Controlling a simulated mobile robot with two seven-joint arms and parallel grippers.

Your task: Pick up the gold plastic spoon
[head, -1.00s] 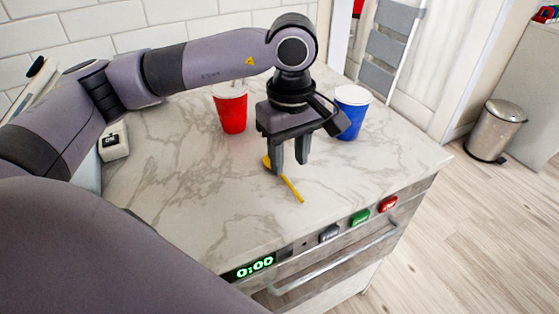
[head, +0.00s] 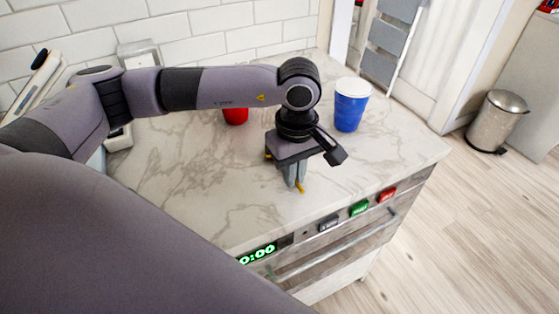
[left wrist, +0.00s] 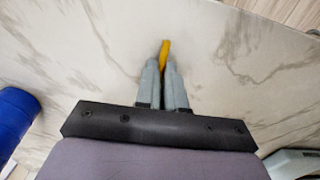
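The gold plastic spoon (head: 301,187) is mostly hidden behind my left gripper in the head view, with a yellow handle end showing past the fingertips and a bit of yellow at the left of the gripper. My left gripper (head: 293,183) points down at the marble counter, its fingers close together. In the left wrist view the fingers (left wrist: 162,66) are shut on the spoon handle, and its yellow end (left wrist: 165,48) sticks out between them. The spoon appears to be at or near the counter surface. My right gripper is not in view.
A blue cup (head: 350,106) stands to the right of and behind my gripper on the counter (head: 220,190). A red cup (head: 236,116) stands behind my left arm, partly hidden. Buttons and a handle line the counter's front. A metal bin (head: 497,120) stands on the floor.

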